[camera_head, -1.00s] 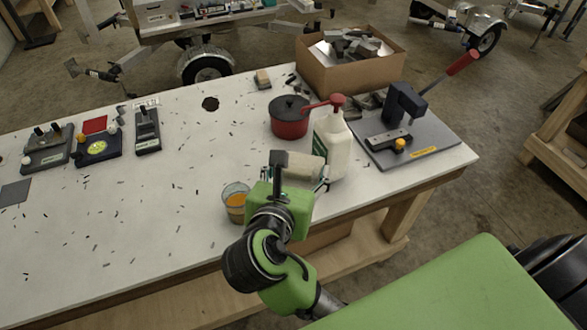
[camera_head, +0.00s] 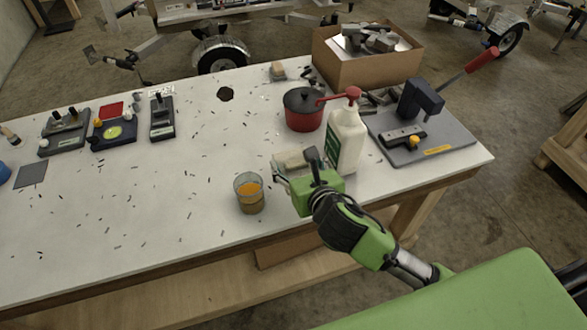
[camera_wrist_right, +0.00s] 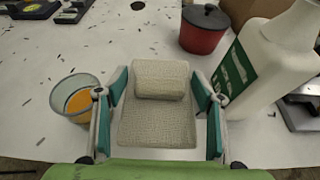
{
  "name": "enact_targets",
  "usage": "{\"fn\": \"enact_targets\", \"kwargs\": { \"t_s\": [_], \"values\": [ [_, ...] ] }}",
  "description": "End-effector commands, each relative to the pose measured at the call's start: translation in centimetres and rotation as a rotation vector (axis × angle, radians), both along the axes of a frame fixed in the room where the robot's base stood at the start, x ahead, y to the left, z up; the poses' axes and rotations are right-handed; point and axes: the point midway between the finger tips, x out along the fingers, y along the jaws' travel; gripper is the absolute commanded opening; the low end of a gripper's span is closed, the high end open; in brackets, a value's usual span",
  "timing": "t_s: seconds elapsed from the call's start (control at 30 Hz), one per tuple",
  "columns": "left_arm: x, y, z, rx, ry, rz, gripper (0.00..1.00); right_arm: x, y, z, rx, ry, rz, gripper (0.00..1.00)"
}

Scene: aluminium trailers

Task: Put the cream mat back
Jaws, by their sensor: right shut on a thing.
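The cream mat (camera_head: 293,160) is a woven, partly rolled piece, with a thick roll at its far end and a flatter part nearer me. In the right wrist view the mat (camera_wrist_right: 159,115) lies between the two fingers of my right gripper (camera_wrist_right: 160,95), which is shut on it. In the head view my right gripper (camera_head: 296,170) is at the table's front part, between a glass and a white bottle. I cannot tell whether the mat touches the tabletop. My left gripper is not in view.
The glass with orange liquid (camera_head: 250,195) stands close left of the gripper. The white pump bottle (camera_head: 346,138) stands close right, with a red pot (camera_head: 303,112) behind. A grey-based lever tool (camera_head: 430,135) is farther right. The table's (camera_head: 150,205) middle left is mostly clear.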

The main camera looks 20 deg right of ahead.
Motion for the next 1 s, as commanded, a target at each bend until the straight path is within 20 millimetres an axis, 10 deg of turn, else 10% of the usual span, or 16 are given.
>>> {"fn": "enact_targets", "kwargs": {
  "t_s": [0.33,1.0],
  "values": [
    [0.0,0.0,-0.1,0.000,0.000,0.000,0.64,4.5,-0.9,-5.2,0.001,0.001,-0.001,0.37],
    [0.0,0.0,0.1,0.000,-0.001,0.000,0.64,5.4,-1.0,-9.3,0.000,0.000,0.000,0.37]
  ]
}}
